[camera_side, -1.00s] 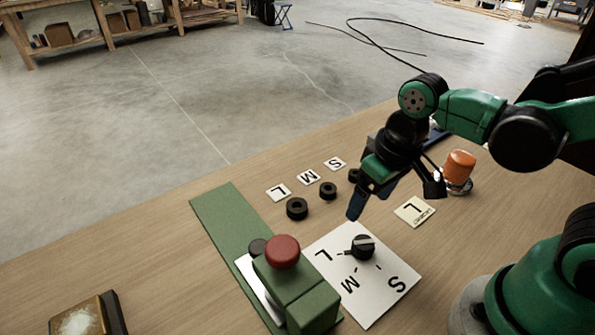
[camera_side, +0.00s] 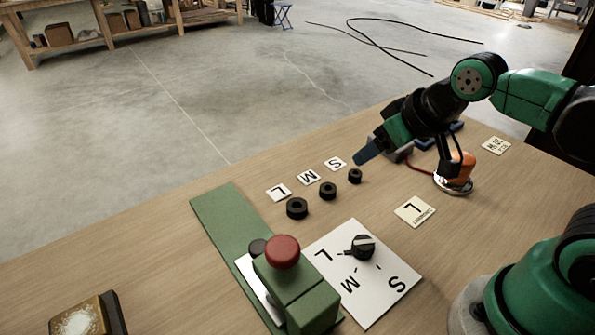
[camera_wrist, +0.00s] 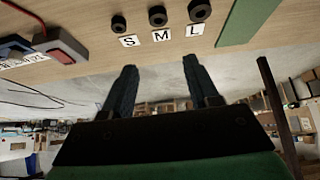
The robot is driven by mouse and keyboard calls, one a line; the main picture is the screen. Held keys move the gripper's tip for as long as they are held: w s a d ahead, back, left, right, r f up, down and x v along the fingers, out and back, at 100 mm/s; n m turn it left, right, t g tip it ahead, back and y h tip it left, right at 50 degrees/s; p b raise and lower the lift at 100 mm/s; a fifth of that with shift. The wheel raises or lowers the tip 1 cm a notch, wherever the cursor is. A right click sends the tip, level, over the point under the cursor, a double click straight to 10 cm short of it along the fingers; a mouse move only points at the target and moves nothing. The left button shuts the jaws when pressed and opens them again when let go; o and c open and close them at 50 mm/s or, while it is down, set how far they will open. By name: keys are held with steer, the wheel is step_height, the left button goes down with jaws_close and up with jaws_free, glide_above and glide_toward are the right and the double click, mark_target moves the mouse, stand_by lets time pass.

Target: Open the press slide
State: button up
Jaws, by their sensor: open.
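The press stands at the front of the bench in the side view, with a long green base (camera_side: 222,212), a green block (camera_side: 305,285) and a red knob (camera_side: 283,250) on top. I cannot tell which part is the slide. My gripper (camera_side: 365,158) is open and empty, well behind and right of the press, near the smallest black ring (camera_side: 355,176). In the wrist view its fingers (camera_wrist: 160,66) are apart, and part of the green base (camera_wrist: 248,20) shows.
Two larger black rings (camera_side: 297,208) (camera_side: 328,190) lie by cards marked L, M, S. A dial (camera_side: 363,247) sits on a lettered white card (camera_side: 390,283) right of the press. An orange lamp (camera_side: 463,165) stands at right. A red-topped box (camera_wrist: 60,45) shows in the wrist view.

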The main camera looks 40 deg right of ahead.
steer(key=w+a+n+g, duration=0.3)
steer(key=a+n, duration=0.1)
steer(key=a, duration=0.5)
steer(key=n+g, duration=0.3)
steer(key=g, duration=0.1)
glide_above(259, 246)
step_height(259, 246, down, 4)
steer(key=shift+d+f, duration=0.15)
steer(key=shift+f, duration=0.1)
steer(key=shift+a+f+n, duration=0.2)
steer(key=shift+f+n, duration=0.1)
steer(key=shift+f, duration=2.65)
jaws_close()
